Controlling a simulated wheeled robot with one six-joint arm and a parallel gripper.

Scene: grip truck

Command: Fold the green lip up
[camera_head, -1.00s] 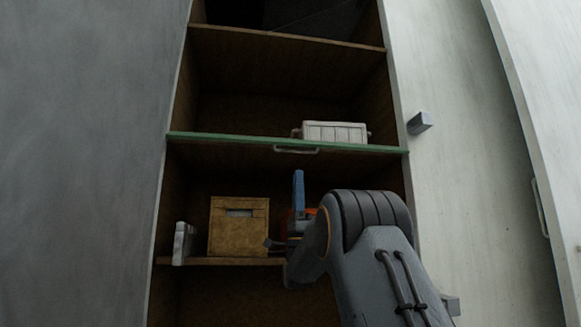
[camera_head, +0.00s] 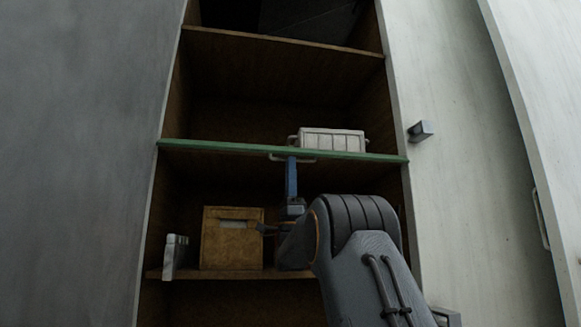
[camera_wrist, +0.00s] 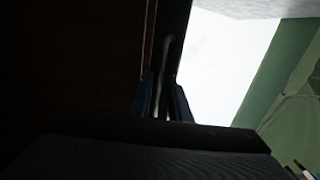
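The green lip (camera_head: 230,148) runs along the front edge of the middle shelf and lies flat. A pale bar handle (camera_head: 305,160) hangs on its front underside. My gripper (camera_head: 291,162) points up at this handle from below, its blue fingers overlapping the handle in the head view. In the dark wrist view my two fingers (camera_wrist: 165,88) stand apart, with the pale handle bar (camera_wrist: 167,50) between them. A gap shows beside the bar, so they look open around it. One finger hides the other in the head view.
A white ribbed crate (camera_head: 332,140) stands on the middle shelf just behind the lip. A tan box (camera_head: 232,240) and a small grey-white object (camera_head: 174,256) stand on the lower shelf (camera_head: 225,274), left of my arm. Cabinet walls flank the bay.

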